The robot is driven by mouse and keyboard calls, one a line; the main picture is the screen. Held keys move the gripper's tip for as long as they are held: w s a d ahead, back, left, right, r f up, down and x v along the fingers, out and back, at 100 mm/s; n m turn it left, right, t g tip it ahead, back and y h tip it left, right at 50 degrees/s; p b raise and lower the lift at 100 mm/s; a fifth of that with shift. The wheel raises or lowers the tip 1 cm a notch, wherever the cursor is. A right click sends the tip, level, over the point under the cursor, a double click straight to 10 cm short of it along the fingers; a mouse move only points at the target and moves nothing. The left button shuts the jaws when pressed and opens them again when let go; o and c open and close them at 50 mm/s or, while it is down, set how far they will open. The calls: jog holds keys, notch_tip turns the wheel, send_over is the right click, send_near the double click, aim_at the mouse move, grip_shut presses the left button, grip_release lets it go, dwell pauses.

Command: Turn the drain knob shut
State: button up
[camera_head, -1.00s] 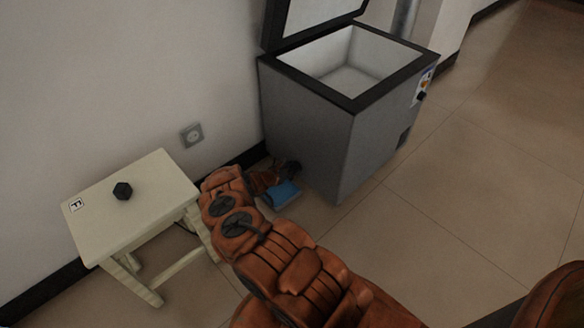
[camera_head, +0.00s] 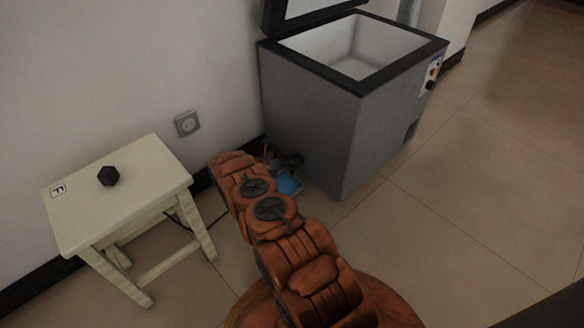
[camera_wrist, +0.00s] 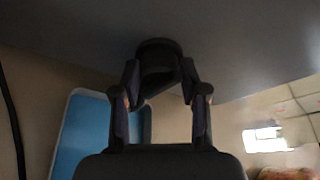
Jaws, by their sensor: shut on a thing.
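A grey chest freezer (camera_head: 305,125) with its lid raised stands against the wall. In the wrist view a dark round drain knob (camera_wrist: 158,50) sticks out from the freezer's grey side, low above the floor. My gripper (camera_wrist: 159,80) has one finger on each side of the knob and is shut on it. In the head view my gripper (camera_head: 287,162) is small and dark at the freezer's lower left side, and the knob cannot be made out there. A shallow blue tray (camera_head: 290,184) lies on the floor below; it also shows in the wrist view (camera_wrist: 85,135).
A cream stool (camera_head: 85,215) with a black hexagonal object (camera_head: 108,176) and a marked card (camera_head: 58,190) stands at the left. A wall socket (camera_head: 187,123) is behind it. A dark cable (camera_wrist: 12,120) runs along the floor. The tiled floor to the right is open.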

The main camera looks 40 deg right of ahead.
jog(key=shift+o, duration=0.2)
jog(key=shift+w+a+f+n+b, duration=0.1)
jog(key=shift+w+f+n+b, duration=0.1)
jog(key=shift+n+b, duration=0.3)
jog(key=shift+w+r, duration=0.2)
jog(key=shift+r, duration=0.05)
jog(key=o, duration=1.1)
jog(key=shift+c, duration=0.2)
jog(key=shift+s, duration=0.1)
jog(key=shift+s+g, duration=0.1)
jog(key=shift+g, duration=0.2)
jog(key=shift+r, duration=4.95)
